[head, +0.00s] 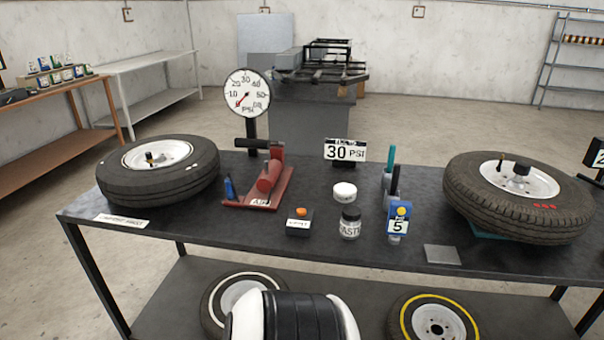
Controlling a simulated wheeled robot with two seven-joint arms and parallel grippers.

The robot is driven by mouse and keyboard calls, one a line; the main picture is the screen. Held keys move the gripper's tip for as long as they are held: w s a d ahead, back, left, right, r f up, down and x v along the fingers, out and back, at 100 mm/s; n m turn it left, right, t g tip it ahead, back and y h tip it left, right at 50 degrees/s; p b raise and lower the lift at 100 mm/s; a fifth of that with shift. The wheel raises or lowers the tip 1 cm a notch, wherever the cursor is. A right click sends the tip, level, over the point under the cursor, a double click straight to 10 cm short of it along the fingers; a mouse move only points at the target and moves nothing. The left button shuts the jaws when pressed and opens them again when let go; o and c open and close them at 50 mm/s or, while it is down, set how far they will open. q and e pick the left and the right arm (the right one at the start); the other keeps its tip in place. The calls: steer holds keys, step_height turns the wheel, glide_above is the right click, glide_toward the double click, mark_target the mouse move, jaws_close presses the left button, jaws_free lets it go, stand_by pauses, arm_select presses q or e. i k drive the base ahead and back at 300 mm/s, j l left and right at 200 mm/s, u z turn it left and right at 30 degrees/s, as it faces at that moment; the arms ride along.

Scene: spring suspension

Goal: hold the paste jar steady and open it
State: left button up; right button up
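The paste jar (349,229) stands upright on the dark workbench (300,246), near the middle of its front half. It is a small clear or whitish jar with "PASTE" lettering and a dark grey top. A white round lid-like piece (345,192) shows just behind and above the jar, apart from it; I cannot tell whether it rests on the bench. Neither of my grippers is in view, and nothing is touching the jar.
A small dark box with an orange knob (299,224) sits left of the jar. A blue-and-white item marked 5 (398,224) stands close on its right. A red tool (268,184), a gauge (248,94), a 30 PSI sign (345,151) and tyres (158,172) (517,196) surround it.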

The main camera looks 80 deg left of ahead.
mark_target(349, 229)
steer(key=u, duration=2.3)
